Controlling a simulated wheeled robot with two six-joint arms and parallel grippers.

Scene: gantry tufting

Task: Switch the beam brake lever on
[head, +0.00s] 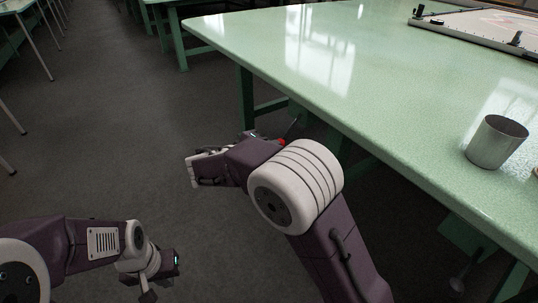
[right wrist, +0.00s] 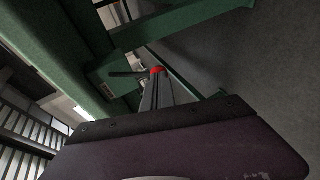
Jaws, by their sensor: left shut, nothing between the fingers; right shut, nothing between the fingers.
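A small red part with a thin dark rod, which looks like the beam brake lever (head: 282,142), shows by the green table's frame, beyond my right arm. In the right wrist view, the red part (right wrist: 156,70) is just past my fingertips, and the rod runs left from it. My right gripper (right wrist: 157,88) is shut and empty, pointing at the red part; I cannot tell if they touch. In the head view its fingers are mostly hidden. My left gripper (head: 148,294) is shut and empty, low over the floor at bottom left. The lever's setting is not clear.
The pale green table (head: 400,110) fills the right side, with green legs and rails beneath. A metal cup (head: 495,142) stands near its edge, and a framed board (head: 480,27) lies farther back.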

